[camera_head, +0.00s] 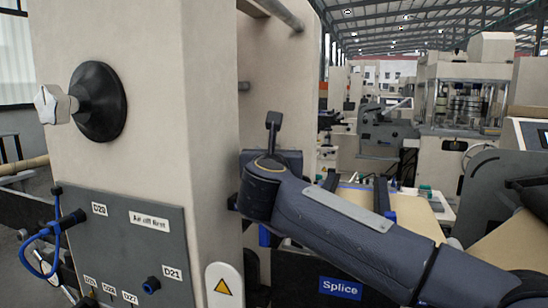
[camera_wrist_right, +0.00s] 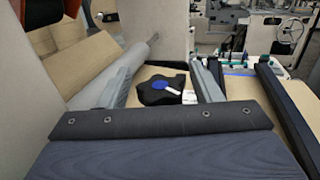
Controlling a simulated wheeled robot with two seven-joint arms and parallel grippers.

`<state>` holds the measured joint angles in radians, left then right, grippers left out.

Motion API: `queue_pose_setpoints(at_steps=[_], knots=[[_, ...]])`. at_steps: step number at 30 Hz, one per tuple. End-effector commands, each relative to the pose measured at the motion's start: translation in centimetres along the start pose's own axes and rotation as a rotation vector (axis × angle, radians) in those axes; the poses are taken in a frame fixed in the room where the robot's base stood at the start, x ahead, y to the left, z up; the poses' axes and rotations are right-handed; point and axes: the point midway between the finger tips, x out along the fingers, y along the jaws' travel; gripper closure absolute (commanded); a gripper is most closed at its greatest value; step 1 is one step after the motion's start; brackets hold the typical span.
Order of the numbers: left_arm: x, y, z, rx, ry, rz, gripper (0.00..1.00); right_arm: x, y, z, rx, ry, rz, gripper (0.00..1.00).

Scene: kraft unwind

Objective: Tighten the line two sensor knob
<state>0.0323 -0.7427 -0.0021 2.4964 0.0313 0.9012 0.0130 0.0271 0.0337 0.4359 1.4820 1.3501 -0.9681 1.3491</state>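A pale star-shaped knob (camera_head: 52,104) stands out from a round black disc (camera_head: 98,101) on the beige machine post, at the left of the head view. I cannot read a line or sensor name on it. My right arm comes in from the lower right and ends at a dark joint beside the post, apart from this knob. A dark upright piece (camera_head: 273,130) shows above that joint, but I cannot make out fingertips. My left gripper is not in view.
A grey panel (camera_head: 150,235) with small labels, black fittings and a blue hose (camera_head: 38,255) is low on the post (camera_head: 190,120). A warning plate (camera_head: 224,287) is beside it. In the wrist view, a black item (camera_wrist_right: 160,90) with a blue disc lies on brown paper (camera_wrist_right: 240,88).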

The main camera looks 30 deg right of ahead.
Motion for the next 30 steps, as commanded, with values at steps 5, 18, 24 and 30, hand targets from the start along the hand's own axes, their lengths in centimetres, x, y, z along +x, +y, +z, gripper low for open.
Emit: queue_pose_setpoints(at_steps=[5, 18, 24, 30], knots=[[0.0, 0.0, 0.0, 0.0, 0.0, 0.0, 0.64, 0.1, 0.1, -0.3, -0.002, 0.006, 0.0, 0.35], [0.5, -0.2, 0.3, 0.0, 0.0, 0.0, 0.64, -3.9, 0.1, -0.4, -0.002, 0.005, 0.002, 0.35], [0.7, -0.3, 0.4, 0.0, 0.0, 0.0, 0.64, -6.8, 0.1, -0.4, -0.002, 0.007, 0.001, 0.35], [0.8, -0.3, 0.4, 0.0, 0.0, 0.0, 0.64, -7.7, 0.1, -0.3, -0.002, 0.007, 0.0, 0.35]])
